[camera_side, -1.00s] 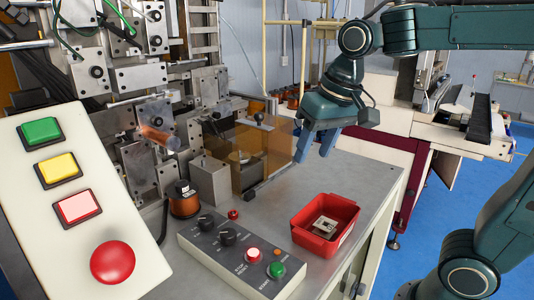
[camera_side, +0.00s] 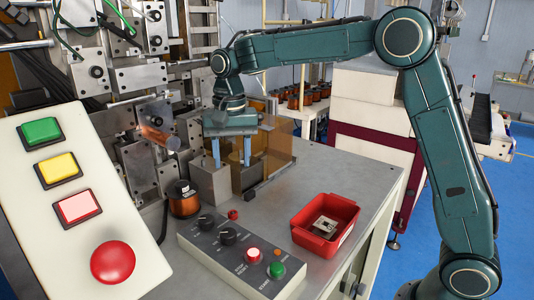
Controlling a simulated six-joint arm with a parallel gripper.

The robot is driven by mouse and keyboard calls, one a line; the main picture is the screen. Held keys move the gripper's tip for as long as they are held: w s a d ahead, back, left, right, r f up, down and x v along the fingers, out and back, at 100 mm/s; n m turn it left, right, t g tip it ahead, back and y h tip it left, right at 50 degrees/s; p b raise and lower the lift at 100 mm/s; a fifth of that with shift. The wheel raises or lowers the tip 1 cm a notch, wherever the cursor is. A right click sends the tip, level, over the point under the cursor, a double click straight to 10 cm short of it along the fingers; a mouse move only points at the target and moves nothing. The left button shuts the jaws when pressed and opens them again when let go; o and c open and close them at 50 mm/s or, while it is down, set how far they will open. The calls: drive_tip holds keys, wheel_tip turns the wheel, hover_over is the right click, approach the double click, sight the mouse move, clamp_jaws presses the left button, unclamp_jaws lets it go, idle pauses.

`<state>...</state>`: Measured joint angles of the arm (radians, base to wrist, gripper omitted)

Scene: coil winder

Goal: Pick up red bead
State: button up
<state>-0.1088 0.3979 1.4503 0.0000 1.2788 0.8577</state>
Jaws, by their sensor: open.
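The red bead (camera_side: 233,214) is small and sits on the grey metal table, just behind the knob box and to the right of the copper wire spool. My gripper (camera_side: 232,165) points down with its two blue fingers apart and nothing between them. In the picture it is above the bead, in front of the amber guard and near the metal block. The bead is in full view, and the fingers appear clear of it. How far the gripper is from the bead in depth I cannot tell.
A copper wire spool (camera_side: 184,199) and a metal block (camera_side: 210,184) stand close to the bead. The knob box (camera_side: 228,254) lies in front. A red bin (camera_side: 325,228) with a metal part stands to the right. The amber guard (camera_side: 277,148) is behind. The table's right rear is clear.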

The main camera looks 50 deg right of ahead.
drive_tip(key=shift+w+a+f, duration=0.15)
drive_tip(key=shift+w+f, duration=0.25)
drive_tip(key=shift+f, duration=0.15)
hover_over(233, 213)
drive_tip(key=shift+w+f, duration=0.1)
drive_tip(key=shift+f, duration=4.05)
drive_tip(key=shift+f, duration=2.6)
clamp_jaws()
